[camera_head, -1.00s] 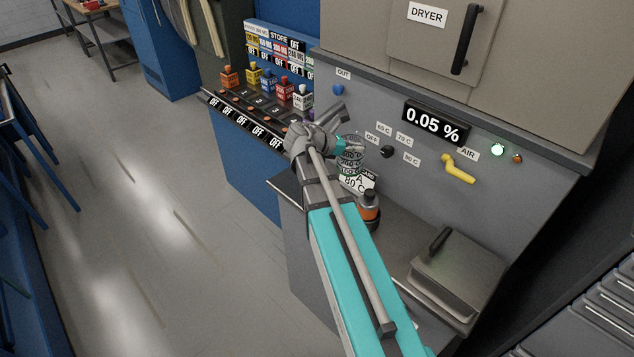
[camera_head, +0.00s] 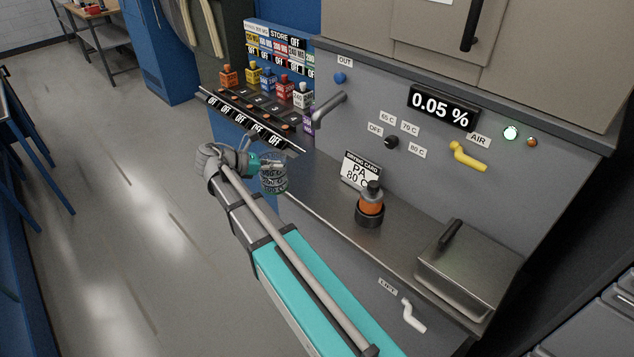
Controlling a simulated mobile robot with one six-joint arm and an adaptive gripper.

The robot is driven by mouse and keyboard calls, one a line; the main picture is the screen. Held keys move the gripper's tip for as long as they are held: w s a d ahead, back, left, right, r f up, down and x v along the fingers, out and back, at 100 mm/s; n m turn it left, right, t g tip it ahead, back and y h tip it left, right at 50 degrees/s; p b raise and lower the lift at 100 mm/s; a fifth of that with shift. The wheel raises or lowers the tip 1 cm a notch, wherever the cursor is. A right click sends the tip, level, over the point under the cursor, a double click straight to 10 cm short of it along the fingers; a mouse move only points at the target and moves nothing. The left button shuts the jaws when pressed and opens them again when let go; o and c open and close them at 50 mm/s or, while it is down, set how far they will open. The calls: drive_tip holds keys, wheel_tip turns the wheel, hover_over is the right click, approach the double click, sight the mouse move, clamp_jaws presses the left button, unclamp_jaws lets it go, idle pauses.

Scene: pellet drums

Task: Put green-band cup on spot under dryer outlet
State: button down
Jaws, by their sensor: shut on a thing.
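My gripper (camera_head: 254,163) is shut on a clear cup (camera_head: 273,177) with dark printed marks. A greenish band seems to show low on the cup, though it is small. The cup looks upright, in the air by the left front edge of the steel counter (camera_head: 325,195). The dryer outlet, a grey angled pipe (camera_head: 322,110), sticks out of the grey panel, up and to the right of the cup. The cup is not under it. I cannot make out a marked spot on the counter below the pipe.
An orange bottle with a dark cap (camera_head: 371,203) and a drying card (camera_head: 361,171) stand on the counter. A lidded metal box (camera_head: 468,272) is at right. Several coloured bottles (camera_head: 268,82) line a shelf behind left. The counter below the pipe looks clear.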

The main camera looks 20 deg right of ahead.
drive_tip(key=shift+a+f, duration=0.2)
drive_tip(key=shift+a, duration=0.55)
drive_tip(key=shift+w+d, duration=0.1)
drive_tip(key=w+d+f+b, duration=0.1)
drive_tip(key=w+d, duration=0.2)
drive_tip(key=d, duration=0.6)
drive_tip(key=w+d+f+b, duration=0.2)
drive_tip(key=w+d, duration=0.1)
drive_tip(key=d, duration=0.6)
drive_tip(key=shift+w+d, duration=0.15)
drive_tip(key=shift+w, duration=0.2)
drive_tip(key=shift+f, duration=0.1)
